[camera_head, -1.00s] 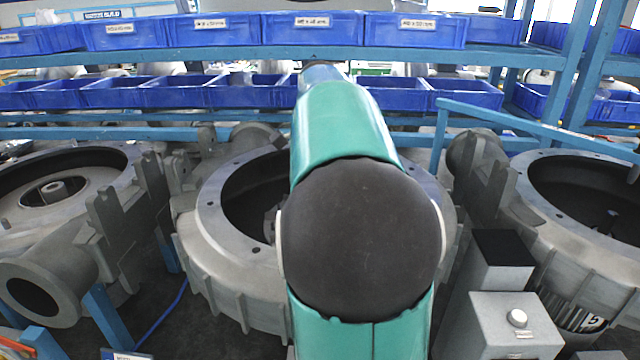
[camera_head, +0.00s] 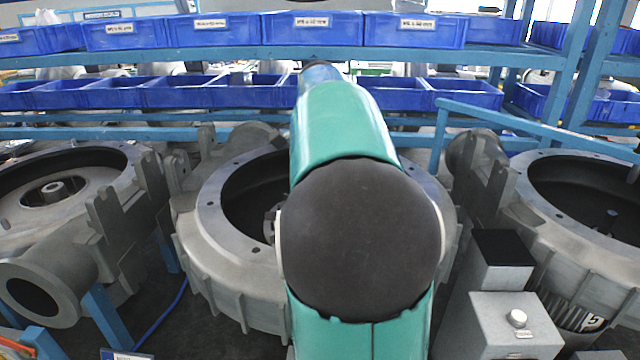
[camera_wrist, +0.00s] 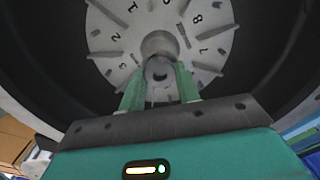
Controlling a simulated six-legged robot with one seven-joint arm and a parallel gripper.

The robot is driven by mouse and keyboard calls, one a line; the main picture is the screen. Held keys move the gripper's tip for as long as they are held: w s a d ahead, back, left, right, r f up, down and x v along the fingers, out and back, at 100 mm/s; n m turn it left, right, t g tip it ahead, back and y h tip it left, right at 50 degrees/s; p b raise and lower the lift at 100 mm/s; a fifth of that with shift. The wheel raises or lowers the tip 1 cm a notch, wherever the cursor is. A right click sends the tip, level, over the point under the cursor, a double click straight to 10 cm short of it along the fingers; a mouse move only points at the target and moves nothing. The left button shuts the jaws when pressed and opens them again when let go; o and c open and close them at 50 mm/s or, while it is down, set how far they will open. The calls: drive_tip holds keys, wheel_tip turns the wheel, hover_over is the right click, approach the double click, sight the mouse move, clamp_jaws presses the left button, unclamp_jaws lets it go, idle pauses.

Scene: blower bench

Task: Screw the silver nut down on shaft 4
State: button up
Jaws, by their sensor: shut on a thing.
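In the wrist view, my gripper (camera_wrist: 158,84) has its two green fingers closed on the silver nut (camera_wrist: 158,70) at the middle of a grey impeller disc (camera_wrist: 115,45). The nut is in line with the round hub (camera_wrist: 159,43) of the disc, where the shaft stands. The fingers hide the nut's sides, and I cannot tell how far it sits down the shaft. In the head view, my arm reaches over the middle blower housing (camera_head: 215,270) and hides most of its inside; the nut is not visible there.
Other blower housings stand at left (camera_head: 60,240) and right (camera_head: 545,215); the right one bears a 5. Blue bins (camera_head: 315,28) fill the shelves behind. The dark housing wall (camera_wrist: 270,50) surrounds the disc.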

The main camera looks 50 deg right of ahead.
drive_tip(key=m, duration=1.2)
drive_tip(key=shift+m, duration=0.3)
drive_tip(key=m, duration=0.9)
drive_tip(key=shift+m, duration=0.4)
drive_tip(key=o, duration=0.7)
drive_tip(key=shift+w, duration=0.1)
drive_tip(key=shift+o, duration=0.2)
